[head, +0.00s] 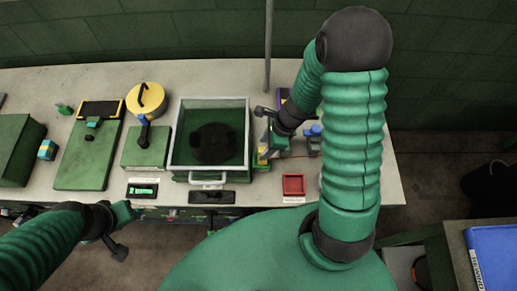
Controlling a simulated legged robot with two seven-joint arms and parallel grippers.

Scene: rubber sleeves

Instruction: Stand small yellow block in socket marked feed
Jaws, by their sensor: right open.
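A small yellow patch (263,154), which may be the small yellow block, shows just below my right gripper (265,134). The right gripper is open above the table, right of the glass-topped box. Its fingers and arm partly cover this spot, and I cannot tell whether they touch the yellow piece. A red square tray (293,185) has a small label at its front edge. The labels are too small to read, so I cannot tell which socket is marked feed. My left gripper (122,217) is in front of the table's front edge, and its jaw state is unclear.
The clear-lidded box (246,135) stands mid-table. Left of it are a green block with a blue-handled part (145,147), a yellow round lid (146,100) and a green board (86,160). A dark holder with a green piece (143,190) lies at the front. A vertical pole (268,45) rises behind.

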